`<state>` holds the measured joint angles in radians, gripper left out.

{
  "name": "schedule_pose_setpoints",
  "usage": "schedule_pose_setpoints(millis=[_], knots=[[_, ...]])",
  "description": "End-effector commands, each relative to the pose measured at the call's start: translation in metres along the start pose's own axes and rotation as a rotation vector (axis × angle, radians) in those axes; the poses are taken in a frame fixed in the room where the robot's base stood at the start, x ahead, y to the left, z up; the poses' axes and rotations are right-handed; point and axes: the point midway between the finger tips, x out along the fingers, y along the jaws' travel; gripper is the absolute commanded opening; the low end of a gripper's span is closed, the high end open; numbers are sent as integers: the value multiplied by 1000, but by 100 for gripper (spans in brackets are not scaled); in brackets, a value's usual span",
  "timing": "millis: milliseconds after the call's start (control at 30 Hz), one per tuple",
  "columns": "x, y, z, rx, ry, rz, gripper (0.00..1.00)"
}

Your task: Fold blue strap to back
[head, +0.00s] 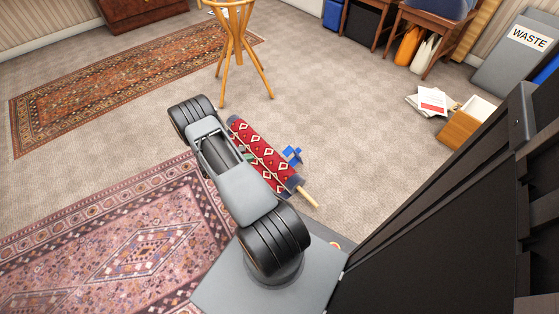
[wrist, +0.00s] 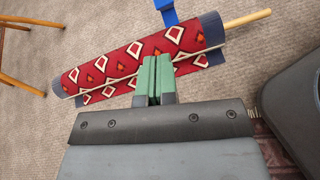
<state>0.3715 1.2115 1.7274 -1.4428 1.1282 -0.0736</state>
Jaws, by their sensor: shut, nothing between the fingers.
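A blue strap (head: 292,155) sticks out beside a rolled red cloth (head: 258,148) with a white diamond pattern, on the carpet. In the wrist view the strap (wrist: 166,11) shows at the top edge, by the far side of the roll (wrist: 140,58), partly cut off by the frame. A wooden rod (wrist: 247,19) comes out of the roll's right end. My gripper (wrist: 154,62) has green fingers closed together, with nothing between them. The fingertips overlap the near edge of the roll in the picture; I cannot tell whether they touch it. The strap lies beyond them.
A wooden stool (head: 236,45) stands behind the roll. Patterned rugs lie at the left (head: 130,245) and back left (head: 100,90). A dark cabinet fills the right front. Papers (head: 432,101) and a grey waste bin (head: 512,60) are at the far right. Carpet right of the roll is clear.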

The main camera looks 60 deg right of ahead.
Motion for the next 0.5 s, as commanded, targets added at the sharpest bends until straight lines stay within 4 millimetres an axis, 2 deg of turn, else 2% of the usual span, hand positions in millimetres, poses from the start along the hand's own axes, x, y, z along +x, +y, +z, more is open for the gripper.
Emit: schedule_pose_setpoints(millis=[33,200,333,500], knots=[[16,-8,-16,-44,-14,11,0],[45,-22,-46,-141,-39,55,0],[57,-27,-56,-175,-46,71,0],[80,-28,-60,-184,-48,74,0]])
